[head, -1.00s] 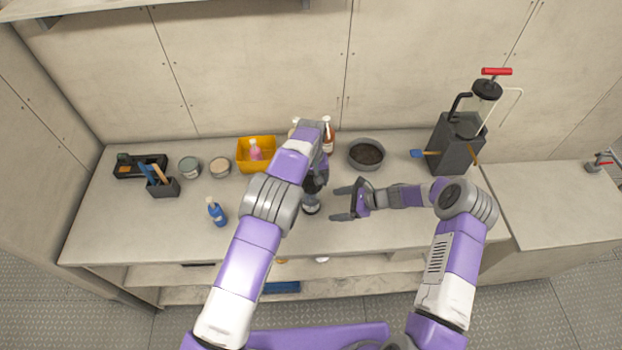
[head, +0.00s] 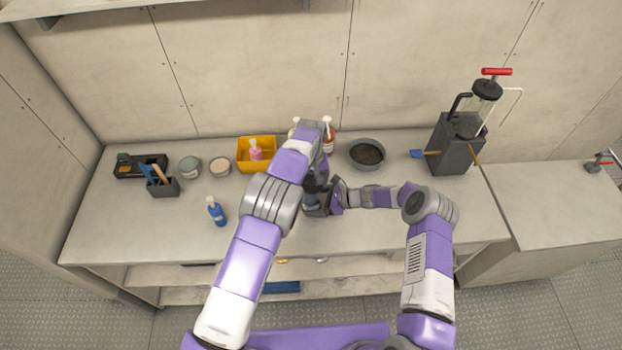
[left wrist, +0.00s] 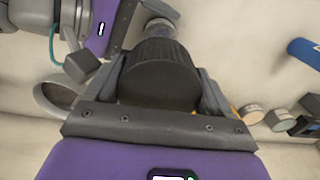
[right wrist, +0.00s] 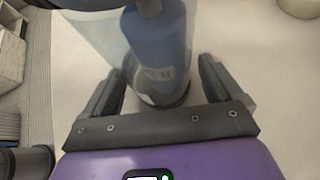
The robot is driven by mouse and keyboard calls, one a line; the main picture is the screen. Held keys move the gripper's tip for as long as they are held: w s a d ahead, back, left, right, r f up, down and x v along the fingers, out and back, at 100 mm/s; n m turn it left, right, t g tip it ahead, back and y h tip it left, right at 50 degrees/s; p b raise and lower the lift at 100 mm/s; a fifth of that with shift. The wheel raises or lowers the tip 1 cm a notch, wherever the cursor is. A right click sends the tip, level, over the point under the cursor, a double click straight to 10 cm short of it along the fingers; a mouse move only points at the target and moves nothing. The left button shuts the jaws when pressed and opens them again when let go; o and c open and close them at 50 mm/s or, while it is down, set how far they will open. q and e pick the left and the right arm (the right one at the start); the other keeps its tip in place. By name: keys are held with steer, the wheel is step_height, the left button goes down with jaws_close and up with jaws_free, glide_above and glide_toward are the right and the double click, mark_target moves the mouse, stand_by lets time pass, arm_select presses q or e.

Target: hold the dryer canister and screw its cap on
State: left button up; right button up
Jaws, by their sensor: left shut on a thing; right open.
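My left gripper (head: 316,180) (left wrist: 162,80) points down over the bench and is shut on a black ribbed piece that looks like the cap (left wrist: 160,66). The dryer canister (right wrist: 155,95) appears see-through, with a grey round base. It stands upright on the bench below the left gripper, and its pale end (left wrist: 160,28) shows beyond the cap. My right gripper (head: 322,205) (right wrist: 157,90) is open, with its fingers on either side of the canister; I cannot tell if they touch it. The arms hide most of the canister in the head view, and whether the cap meets it is unclear.
A blue bottle (head: 217,212) stands left of the canister and shows beyond it in the right wrist view (right wrist: 160,45). A yellow bin (head: 243,167), jars (head: 190,167), a grey bowl (head: 367,140) and a pump unit (head: 455,150) stand further back. The bench front is clear.

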steer(key=shift+a+f, duration=0.15)
steer(key=shift+a, duration=0.15)
steer(key=c, duration=0.8)
